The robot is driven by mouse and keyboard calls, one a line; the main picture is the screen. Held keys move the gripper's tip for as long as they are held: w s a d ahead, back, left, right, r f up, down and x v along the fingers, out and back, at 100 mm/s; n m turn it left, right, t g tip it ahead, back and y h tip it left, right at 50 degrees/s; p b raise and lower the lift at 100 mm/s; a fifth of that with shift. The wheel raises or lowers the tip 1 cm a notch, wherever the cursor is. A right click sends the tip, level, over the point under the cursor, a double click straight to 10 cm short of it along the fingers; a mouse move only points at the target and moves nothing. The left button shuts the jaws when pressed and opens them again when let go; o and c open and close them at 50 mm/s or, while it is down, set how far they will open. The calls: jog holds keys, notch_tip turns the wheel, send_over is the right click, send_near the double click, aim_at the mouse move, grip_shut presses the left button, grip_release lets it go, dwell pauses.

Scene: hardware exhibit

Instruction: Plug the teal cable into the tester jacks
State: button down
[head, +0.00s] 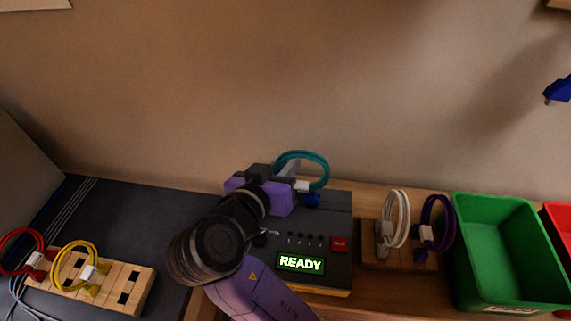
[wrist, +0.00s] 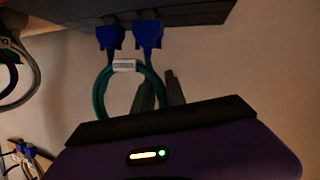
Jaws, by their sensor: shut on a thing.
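The teal cable (head: 303,157) is a loop with a white tag and blue plugs, above the back of the tester (head: 325,235). The tester is a dark box with a lit READY screen (head: 300,263) and a red button. My gripper (head: 291,172) is shut on the teal cable at the tester's back edge. In the wrist view the teal cable (wrist: 101,92) passes by the fingers (wrist: 161,92), with its tag facing the camera. Its two blue plugs (wrist: 110,37) (wrist: 148,34) meet the edge of the dark box. I cannot tell whether they are fully seated; the jacks are hidden.
A wooden rack (head: 110,278) with red and yellow cables stands at the left on a dark mat. Another rack (head: 375,254) with white and purple cables is right of the tester. A green bin (head: 470,252) stands beyond it. A wall rises behind.

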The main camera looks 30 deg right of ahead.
jog(key=shift+f, duration=0.3)
dwell(0.5)
jog(key=c, duration=1.3)
grip_release()
jog(key=shift+o, duration=0.5)
jog(key=o, duration=0.5)
jog(key=shift+o, duration=0.2)
jog(key=p+v, duration=0.2)
jog(key=v, duration=0.5)
jog(key=shift+a, duration=0.2)
